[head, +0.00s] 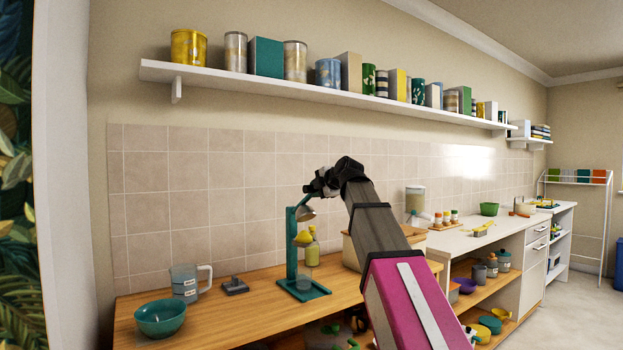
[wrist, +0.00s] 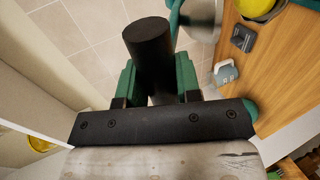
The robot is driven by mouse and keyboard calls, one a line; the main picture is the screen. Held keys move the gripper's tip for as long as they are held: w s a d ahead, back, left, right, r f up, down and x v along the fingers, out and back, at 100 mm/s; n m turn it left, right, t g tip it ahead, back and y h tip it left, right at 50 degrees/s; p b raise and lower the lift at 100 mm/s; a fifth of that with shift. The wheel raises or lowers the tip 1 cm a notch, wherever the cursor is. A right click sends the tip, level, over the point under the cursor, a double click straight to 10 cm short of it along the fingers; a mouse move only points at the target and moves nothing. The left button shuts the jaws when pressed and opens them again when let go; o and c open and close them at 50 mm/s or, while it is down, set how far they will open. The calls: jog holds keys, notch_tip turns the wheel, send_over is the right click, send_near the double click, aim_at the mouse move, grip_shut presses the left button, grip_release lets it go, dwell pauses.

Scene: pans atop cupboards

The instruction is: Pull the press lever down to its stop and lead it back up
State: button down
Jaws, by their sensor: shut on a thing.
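The teal press (head: 291,245) stands upright on the wooden counter, with a metal cup (head: 306,213) high on it, a yellow piece (head: 303,238) below that and a clear glass (head: 304,281) on its base. My gripper (head: 318,186) is at the top of the press, level with the lever's raised end. In the wrist view, the lever's thick black grip (wrist: 148,45) sits between the green fingers of my gripper (wrist: 157,82), which are shut on it. In the head view my gripper and arm hide most of the lever, so its exact angle is unclear.
A teal bowl (head: 160,318), a measuring jug (head: 187,282) and a dark grey block (head: 235,286) stand left of the press. A yellow-green bottle (head: 312,250) is behind it. A long shelf (head: 270,85) with canisters runs above my gripper.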

notch_tip(320, 180, down, 12)
jog(key=s+d+t+y, duration=0.1)
jog(key=s+d, duration=0.1)
jog(key=s, duration=0.1)
jog(key=shift+t, duration=0.4)
jog(key=c, duration=0.8)
grip_release()
jog(key=shift+w, duration=0.1)
jog(key=v, duration=1)
jog(key=shift+s+d, duration=0.25)
jog(key=shift+s, duration=0.05)
